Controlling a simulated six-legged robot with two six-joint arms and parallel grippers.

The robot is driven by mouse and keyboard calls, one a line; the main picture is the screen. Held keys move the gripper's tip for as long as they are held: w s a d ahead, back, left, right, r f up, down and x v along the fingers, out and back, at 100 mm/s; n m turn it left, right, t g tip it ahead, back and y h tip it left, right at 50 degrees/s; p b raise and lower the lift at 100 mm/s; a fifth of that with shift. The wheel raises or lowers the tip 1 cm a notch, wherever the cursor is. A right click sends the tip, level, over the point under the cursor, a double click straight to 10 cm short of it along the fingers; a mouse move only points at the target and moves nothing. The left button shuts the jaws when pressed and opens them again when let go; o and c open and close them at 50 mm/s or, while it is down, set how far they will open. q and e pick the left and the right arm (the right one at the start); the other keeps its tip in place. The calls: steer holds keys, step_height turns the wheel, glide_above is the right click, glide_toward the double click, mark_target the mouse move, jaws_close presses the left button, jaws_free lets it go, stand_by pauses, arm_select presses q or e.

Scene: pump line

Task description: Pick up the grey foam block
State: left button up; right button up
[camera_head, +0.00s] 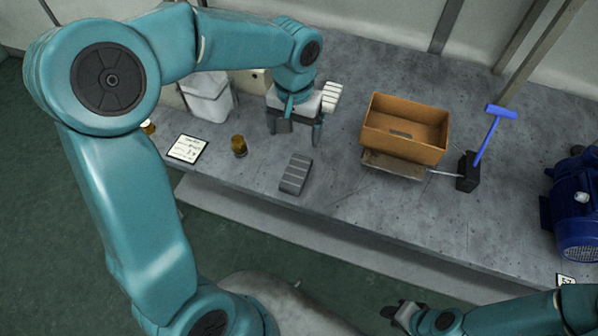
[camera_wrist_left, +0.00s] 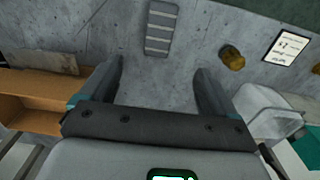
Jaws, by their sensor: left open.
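The grey foam block (camera_head: 295,174) lies on the grey bench top, near its front edge, with ridges across its upper face. It also shows in the left wrist view (camera_wrist_left: 161,28) at the top middle, beyond the fingertips. My left gripper (camera_head: 294,130) points down over the bench, behind the block and apart from it. Its two fingers are spread with nothing between them, as the left wrist view (camera_wrist_left: 158,80) also shows. My right gripper (camera_head: 397,312) is low at the bottom of the head view, in front of the bench; its fingers are too small to read.
A small amber-brown cylinder (camera_head: 239,146) and a written card (camera_head: 188,148) lie left of the block. A white bin (camera_head: 207,98) stands behind them. An orange-brown box (camera_head: 404,128), a black block with a blue T-handle (camera_head: 490,135) and a blue motor (camera_head: 575,205) stand to the right.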

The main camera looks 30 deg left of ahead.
arm_select(q)
glide_above(296, 172)
step_height(296, 172, down, 10)
steer(key=shift+s+f, duration=0.15)
step_height(296, 172, down, 5)
steer(key=shift+f+p, duration=0.1)
steer(key=shift+p, duration=0.3)
steer(key=c, duration=1.1)
